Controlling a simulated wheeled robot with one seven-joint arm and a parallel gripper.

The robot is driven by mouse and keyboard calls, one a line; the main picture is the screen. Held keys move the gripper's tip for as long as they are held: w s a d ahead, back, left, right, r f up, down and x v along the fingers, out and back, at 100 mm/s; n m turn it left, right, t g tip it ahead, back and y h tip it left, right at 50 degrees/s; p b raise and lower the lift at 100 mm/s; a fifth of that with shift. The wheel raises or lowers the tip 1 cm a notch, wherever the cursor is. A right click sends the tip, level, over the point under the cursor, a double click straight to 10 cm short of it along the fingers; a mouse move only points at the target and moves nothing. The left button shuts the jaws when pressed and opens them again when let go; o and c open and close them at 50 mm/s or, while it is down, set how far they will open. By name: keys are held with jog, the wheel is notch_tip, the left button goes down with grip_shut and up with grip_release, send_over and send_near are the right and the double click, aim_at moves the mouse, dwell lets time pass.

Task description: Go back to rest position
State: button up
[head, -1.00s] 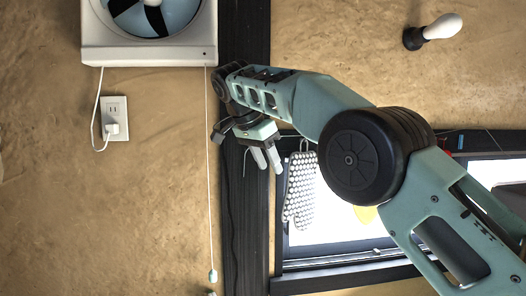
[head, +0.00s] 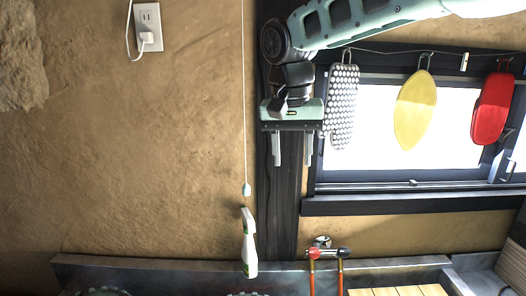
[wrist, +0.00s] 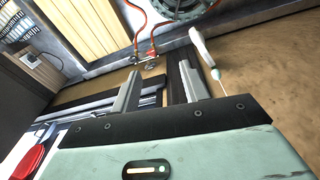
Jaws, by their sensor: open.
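My gripper (head: 293,150) hangs with its fingers pointing down in the head view, in front of the dark vertical post. It is open, with its two pale fingers apart and nothing between them. In the wrist view the fingers (wrist: 160,92) also stand apart and empty. My teal arm reaches in from the upper right. The fingers are left of the dotted mitt (head: 341,105); whether they touch it I cannot tell, but a gap shows in the picture.
A yellow mitt (head: 415,110) and a red mitt (head: 492,108) hang before the window. Red-handled taps (head: 328,252) and a wooden board (head: 398,291) are below. The left wall is bare apart from an outlet (head: 148,25).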

jog(key=s+d+f+n+b, duration=0.2)
jog(key=s+f+n+b, duration=0.1)
jog(key=s+f, duration=0.5)
jog(key=s+d+f+n+y+b, duration=0.1)
jog(key=s+d+f+n+b, duration=0.2)
jog(key=s+f, duration=0.6)
jog(key=s+d+f+n+g+b, duration=0.1)
jog(key=s+d+f+n+b, duration=0.2)
jog(key=s+f, duration=0.6)
jog(key=s, duration=0.3)
jog(key=shift+d+b, duration=0.15)
jog(key=shift+b, duration=0.25)
jog(key=shift+f, duration=0.1)
